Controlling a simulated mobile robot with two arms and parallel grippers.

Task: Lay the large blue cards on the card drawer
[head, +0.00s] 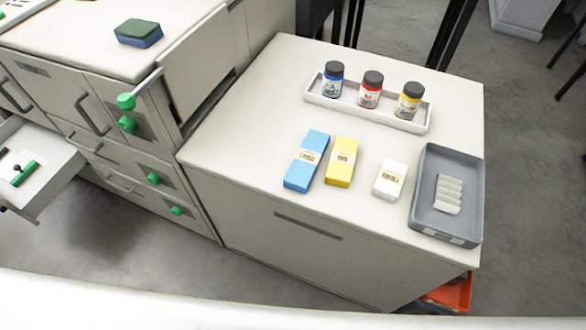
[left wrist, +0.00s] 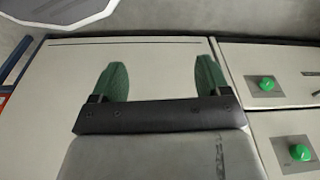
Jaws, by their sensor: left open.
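A long blue box with a pale label (head: 307,160) lies on the light cabinet top in the head view, just left of a yellow one; I take it for the large blue cards. An open drawer (head: 62,170) sticks out at the far left, with a small green piece and a dark knob in it; I cannot tell whether it is the card drawer. My left gripper (left wrist: 160,80) shows in the left wrist view, its two green fingers wide apart with nothing between them, over a pale cabinet surface. My right gripper is in neither view.
A yellow box (head: 341,162), a white box (head: 389,180) and a grey tray (head: 424,197) with pale pieces stand right of the blue box. Behind them, a white tray (head: 320,101) holds three jars. A green-blue sponge (head: 139,33) lies on the left counter.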

